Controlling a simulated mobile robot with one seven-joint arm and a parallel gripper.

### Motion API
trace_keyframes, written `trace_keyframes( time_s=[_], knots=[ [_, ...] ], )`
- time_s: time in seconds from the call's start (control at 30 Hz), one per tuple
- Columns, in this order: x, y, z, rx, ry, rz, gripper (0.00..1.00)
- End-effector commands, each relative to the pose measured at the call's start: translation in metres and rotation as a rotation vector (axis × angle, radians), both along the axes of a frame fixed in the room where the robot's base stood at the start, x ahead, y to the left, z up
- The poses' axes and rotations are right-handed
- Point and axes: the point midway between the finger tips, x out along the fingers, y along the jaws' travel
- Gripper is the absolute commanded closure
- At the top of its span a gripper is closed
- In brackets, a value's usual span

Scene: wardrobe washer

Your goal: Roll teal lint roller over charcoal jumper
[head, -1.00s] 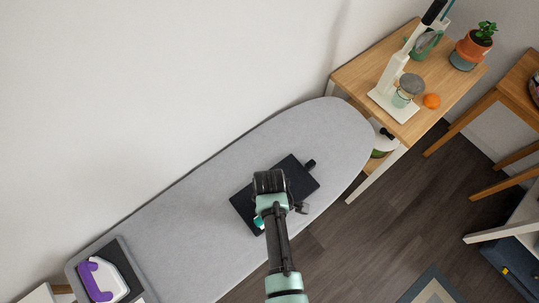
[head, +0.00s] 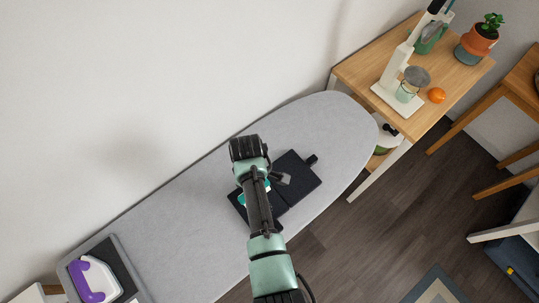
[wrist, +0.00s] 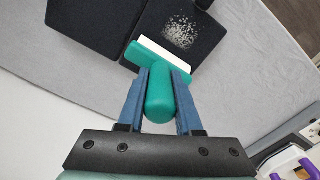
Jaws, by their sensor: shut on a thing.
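The charcoal jumper (head: 298,180) lies flat on the grey ironing board, partly hidden by my arm in the head view. In the wrist view the jumper (wrist: 215,45) shows a patch of pale lint (wrist: 180,32) on it. My gripper (wrist: 160,88) is shut on the handle of the teal lint roller (wrist: 158,98). The roller's white head (wrist: 165,54) lies over the jumper, just beside the lint patch; I cannot tell whether it touches the cloth. In the head view a bit of the teal roller (head: 241,199) shows beside my arm.
The ironing board (head: 180,225) has bare room left of the jumper. A purple and white iron (head: 93,281) rests at its left end. A wooden table (head: 445,105) at the right holds a white stand, a jar, an orange (head: 436,95) and a potted plant (head: 480,40).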

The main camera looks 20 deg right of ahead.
Motion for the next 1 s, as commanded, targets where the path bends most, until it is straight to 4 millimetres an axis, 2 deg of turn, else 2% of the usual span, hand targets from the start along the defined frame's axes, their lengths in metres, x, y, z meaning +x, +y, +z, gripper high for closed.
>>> trace_keyframes(
  time_s=[0.1, 0.23, 0.57, 1.0],
  knots=[
    [0.020, 0.005, -0.005, 0.000, -0.003, 0.001, 1.00],
    [0.030, 0.008, -0.003, -0.001, -0.002, 0.001, 1.00],
    [0.031, 0.008, 0.000, 0.000, 0.000, 0.000, 1.00],
    [0.031, 0.008, 0.016, -0.001, 0.001, 0.000, 1.00]
  ],
)
